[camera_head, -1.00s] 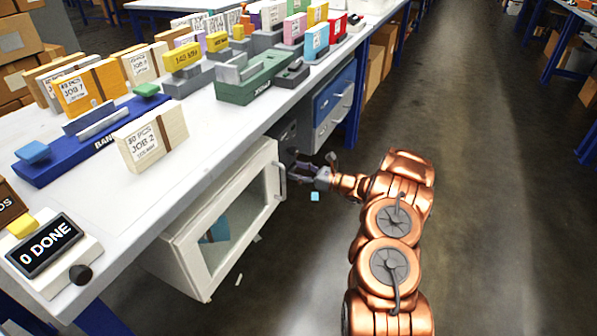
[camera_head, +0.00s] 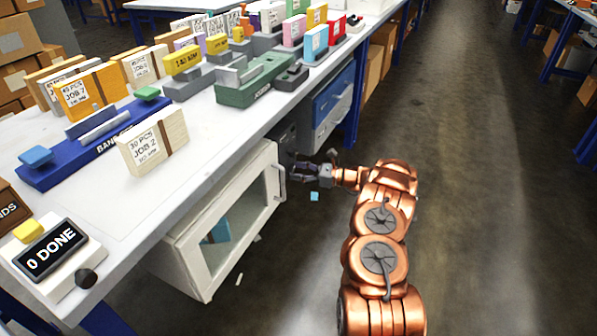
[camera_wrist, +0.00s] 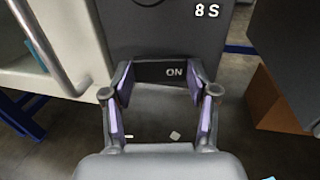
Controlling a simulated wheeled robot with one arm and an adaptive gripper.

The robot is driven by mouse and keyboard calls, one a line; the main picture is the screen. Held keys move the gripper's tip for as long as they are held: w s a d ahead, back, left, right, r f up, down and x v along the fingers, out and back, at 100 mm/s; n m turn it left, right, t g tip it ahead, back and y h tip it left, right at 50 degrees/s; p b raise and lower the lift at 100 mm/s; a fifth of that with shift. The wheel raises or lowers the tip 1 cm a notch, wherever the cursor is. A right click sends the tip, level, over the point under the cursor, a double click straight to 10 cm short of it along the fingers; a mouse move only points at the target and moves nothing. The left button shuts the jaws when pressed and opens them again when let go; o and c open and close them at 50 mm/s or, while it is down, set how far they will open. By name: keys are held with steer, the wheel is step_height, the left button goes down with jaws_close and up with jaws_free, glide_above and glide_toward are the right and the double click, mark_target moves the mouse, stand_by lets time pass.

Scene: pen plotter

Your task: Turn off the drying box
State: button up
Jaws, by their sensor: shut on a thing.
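The drying box (camera_head: 187,262) is a white cabinet with a glass-fronted door, slung under the bench; something blue shows behind the glass. Its dark grey control panel (camera_wrist: 150,35) fills the upper middle of the wrist view, with "8 S" at its upper right. A dark switch piece (camera_wrist: 153,72) at the panel's lower edge stands beside the word "ON". My gripper (camera_wrist: 163,76) is shut on this piece, one purple-padded finger at each side. In the head view my gripper (camera_head: 302,171) is at the right end of the box, by the panel, which is mostly hidden there.
The door's bar handle (camera_wrist: 45,45) is close on the left in the wrist view. A blue-and-grey drawer unit (camera_head: 333,103) stands just beyond the panel. The bench top (camera_head: 190,185) above carries boxes and fixtures. The floor right of my arm is clear.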

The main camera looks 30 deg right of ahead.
steer(key=o, duration=1.2)
steer(key=shift+c, duration=0.2)
steer(key=shift+d, duration=0.1)
steer(key=v, duration=1.1)
steer(key=shift+s+d, duration=0.3)
